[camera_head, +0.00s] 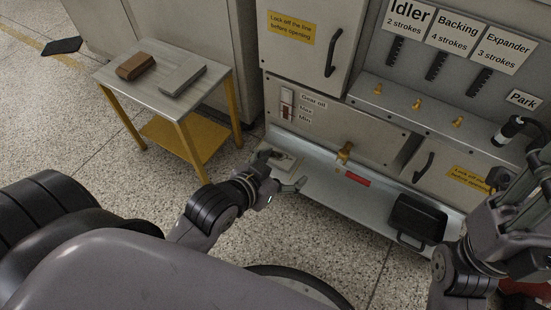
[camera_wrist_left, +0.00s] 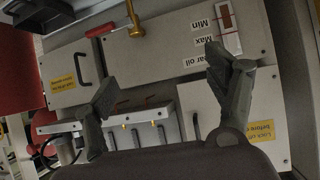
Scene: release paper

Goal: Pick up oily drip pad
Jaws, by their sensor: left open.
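A pale flat pad with a dark stain (camera_head: 287,161), seemingly the oily drip pad, lies at the left end of the machine's grey ledge in the head view. My left gripper (camera_head: 281,171) is open around the pad's near side, its fingers apart; I cannot tell whether they touch it. In the left wrist view the open gripper (camera_wrist_left: 162,70) has nothing visible between its fingers, and the pad does not show. My right gripper (camera_head: 520,190) is at the right edge, partly cut off, and its jaw state is unclear.
A black tray with a handle (camera_head: 417,220) sits at the ledge's right end. A small table (camera_head: 140,78) holds a brown block (camera_head: 136,66) and a grey slab (camera_head: 182,78). Speckled floor is clear between.

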